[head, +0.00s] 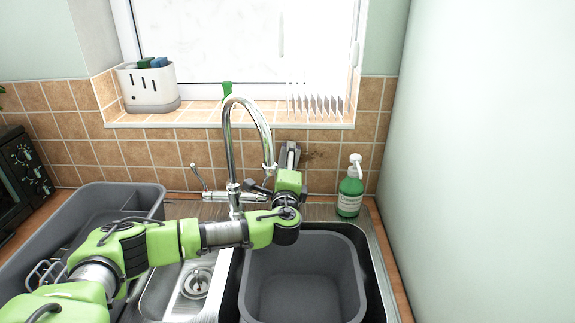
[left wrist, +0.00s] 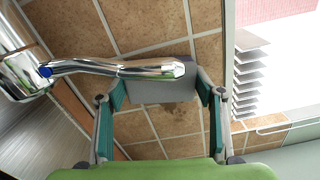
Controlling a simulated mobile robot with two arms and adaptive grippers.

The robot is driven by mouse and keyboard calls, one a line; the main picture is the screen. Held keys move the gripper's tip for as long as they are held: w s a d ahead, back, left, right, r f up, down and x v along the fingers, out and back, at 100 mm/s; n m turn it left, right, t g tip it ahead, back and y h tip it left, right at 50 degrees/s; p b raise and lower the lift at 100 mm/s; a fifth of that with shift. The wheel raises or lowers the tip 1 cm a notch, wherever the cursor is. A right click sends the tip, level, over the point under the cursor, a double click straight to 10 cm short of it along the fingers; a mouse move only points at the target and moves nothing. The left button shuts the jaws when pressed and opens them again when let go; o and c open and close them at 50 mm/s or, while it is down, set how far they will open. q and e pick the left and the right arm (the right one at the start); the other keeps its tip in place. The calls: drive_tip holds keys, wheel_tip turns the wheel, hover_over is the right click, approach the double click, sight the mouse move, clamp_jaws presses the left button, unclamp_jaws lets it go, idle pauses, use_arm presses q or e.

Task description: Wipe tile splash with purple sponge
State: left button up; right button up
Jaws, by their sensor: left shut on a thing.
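The brown splash (head: 318,154) is on the tiled wall behind the sink, right of the tap. It also shows in the left wrist view (left wrist: 178,111), as dark smears just below the held block. My left gripper (head: 290,158) is raised at the wall beside the tap spout. Its two fingers are shut on a block that looks grey, which I take for the purple sponge (left wrist: 160,92). The sponge is at the tiles, close to the splash; whether it touches them I cannot tell. The tap covers part of it in the left wrist view. My right gripper is not in view.
The curved chrome tap (head: 232,130) stands very close to my left gripper. A green soap bottle (head: 349,192) stands right of it. A grey basin (head: 303,275) sits in the sink. A white plate rack (head: 316,103) and a caddy (head: 149,88) stand on the sill.

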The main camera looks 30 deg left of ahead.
sight(323, 156)
use_arm(q)
drive_tip(key=shift+d, duration=0.1)
drive_tip(key=shift+w+d+b, duration=0.2)
drive_tip(key=shift+w+d, duration=0.2)
drive_tip(key=shift+d, duration=0.4)
drive_tip(key=shift+w+d+b, duration=0.2)
drive_tip(key=shift+w+d, duration=0.15)
drive_tip(key=shift+d, duration=0.4)
drive_tip(key=shift+w+d+b, duration=0.4)
drive_tip(key=shift+w+d, duration=0.1)
drive_tip(key=shift+d, duration=0.4)
drive_tip(key=shift+w+d+r, duration=0.15)
drive_tip(key=shift+w+d, duration=0.15)
drive_tip(key=shift+d, duration=0.4)
drive_tip(key=shift+w+d+b, duration=0.4)
drive_tip(key=shift+d, duration=0.4)
drive_tip(key=shift+w+d+b, duration=0.35)
drive_tip(key=shift+w+d, duration=0.05)
drive_tip(key=shift+d, duration=0.4)
drive_tip(key=shift+a, duration=0.2)
